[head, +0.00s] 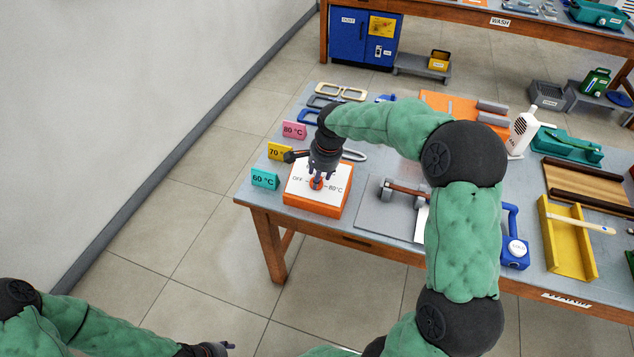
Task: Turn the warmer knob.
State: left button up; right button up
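The warmer (312,208) is an orange box with a white top marked "OFF" and "80°C", at the near left corner of the table. Its small orange-red knob (316,183) sits on that top, partly hidden by my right gripper. My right gripper (317,179) points down over the knob, its fingertips at or around it. I cannot tell whether the fingers press on the knob. My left gripper (222,347) is low at the bottom edge, away from the table and partly cut off; its opening is unclear.
Temperature cards, teal 60 °C (265,179), yellow 70 °C (279,152) and pink 80 °C (294,130), stand left of the warmer. A grey plate (385,215) with a roller-like tool is to the right. My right arm spans the table's middle.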

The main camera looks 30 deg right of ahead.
jog(key=shift+x, duration=1.2)
grip_shut()
